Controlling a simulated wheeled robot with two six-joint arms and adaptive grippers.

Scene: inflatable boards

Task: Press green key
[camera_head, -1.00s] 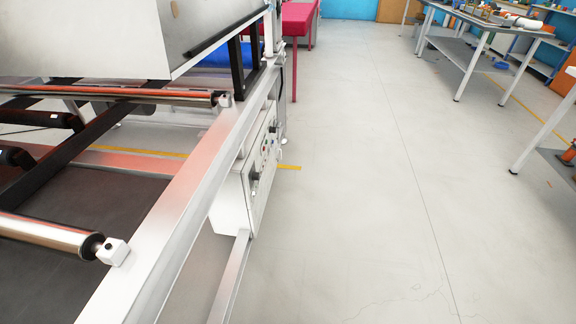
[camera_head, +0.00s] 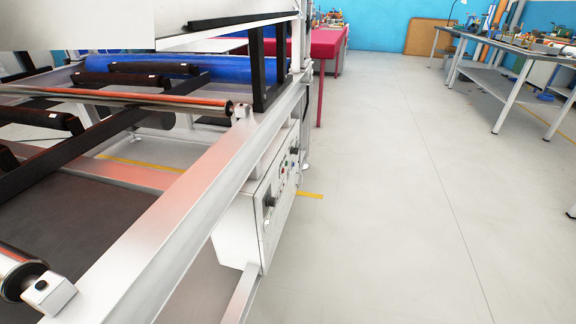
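A white control box (camera_head: 262,212) is fixed to the side of the machine's metal frame (camera_head: 190,215), left of the picture's middle. Its panel faces right and I see it at a steep slant. It carries dark knobs (camera_head: 269,201) and small coloured buttons. A small green spot (camera_head: 282,170) shows among the buttons, but it is too small to tell whether it is the green key. Neither of my grippers is in view.
The grey floor (camera_head: 400,200) right of the machine is clear. A red table (camera_head: 326,45) stands behind the machine. Grey workbenches (camera_head: 500,62) with tools stand at the right.

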